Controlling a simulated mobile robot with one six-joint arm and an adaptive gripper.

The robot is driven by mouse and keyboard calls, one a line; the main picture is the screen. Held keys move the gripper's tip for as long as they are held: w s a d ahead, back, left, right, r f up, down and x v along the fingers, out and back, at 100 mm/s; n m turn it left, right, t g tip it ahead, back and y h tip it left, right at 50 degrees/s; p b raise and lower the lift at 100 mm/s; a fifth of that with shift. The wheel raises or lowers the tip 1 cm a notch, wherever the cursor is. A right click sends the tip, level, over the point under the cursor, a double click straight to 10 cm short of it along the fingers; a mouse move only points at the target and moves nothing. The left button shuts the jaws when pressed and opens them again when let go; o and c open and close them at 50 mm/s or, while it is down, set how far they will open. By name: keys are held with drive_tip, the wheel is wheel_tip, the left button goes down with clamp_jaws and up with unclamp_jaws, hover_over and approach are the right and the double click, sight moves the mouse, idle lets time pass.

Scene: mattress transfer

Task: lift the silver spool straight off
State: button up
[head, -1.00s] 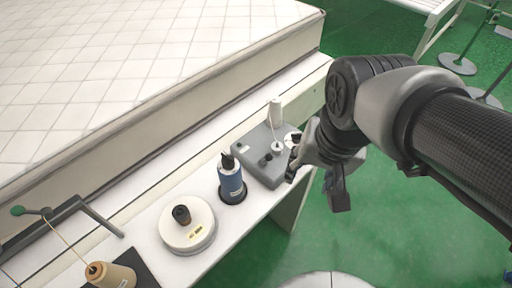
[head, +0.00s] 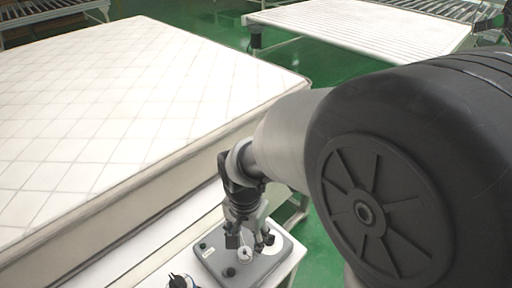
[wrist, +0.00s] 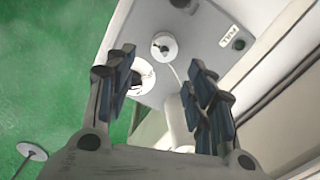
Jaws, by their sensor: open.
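A grey winding box (head: 212,258) lies below my gripper (head: 250,240), which points down over it. In the wrist view, my gripper (wrist: 162,65) is open, with its fingers wide apart and nothing held. A pale, round, spool-like piece with a dark centre (wrist: 145,74) shows on the box, just beside the left finger and partly covered by it. It looks like the silver spool, but I cannot be sure. A small silvery disc with a centre pin (wrist: 164,44) sits further up between the fingers; a thread runs from it. In the head view this disc (head: 245,255) is below the fingers.
A white upright cylinder (wrist: 179,118) stands near the right finger. The box also has dark knobs (wrist: 238,43) and a label (wrist: 229,36). A large quilted mattress (head: 120,90) lies to the left. A slatted table (head: 365,25) stands behind, across green floor.

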sight(245, 250)
drive_tip(key=f+b, duration=0.1)
drive_tip(key=f, duration=0.1)
drive_tip(key=f+b, duration=0.1)
drive_tip(key=f, duration=0.2)
drive_tip(key=f+b, duration=0.1)
drive_tip(key=f, duration=0.1)
drive_tip(key=shift+a+f, duration=0.3)
drive_tip(key=shift+f, duration=0.1)
drive_tip(key=shift+s+r, duration=0.1)
drive_tip(key=c, duration=1)
